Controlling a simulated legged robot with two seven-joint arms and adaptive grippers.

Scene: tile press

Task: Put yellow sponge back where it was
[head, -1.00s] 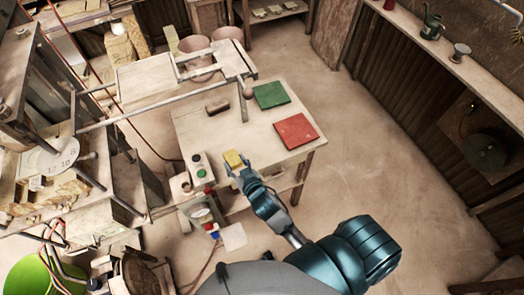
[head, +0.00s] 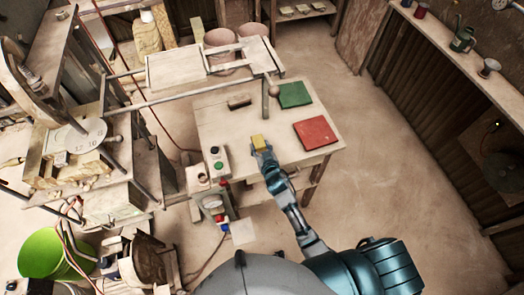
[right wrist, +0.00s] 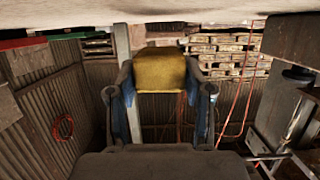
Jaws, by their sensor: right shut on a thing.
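The yellow sponge (head: 258,141) is held between the fingers of my right gripper (head: 262,151), over the front part of the wooden table (head: 235,120) in the head view. In the right wrist view the sponge (right wrist: 160,70) sits between the two fingertips (right wrist: 160,82), with a pale surface close above it in the picture. I cannot tell whether the sponge touches the tabletop. My left gripper is not in view.
A green tile (head: 295,95) and a red tile (head: 315,132) lie on the table's right side. A dark brown block (head: 239,102) lies near its back. A control box (head: 217,160) with buttons stands at the left front. Bare tabletop lies between them.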

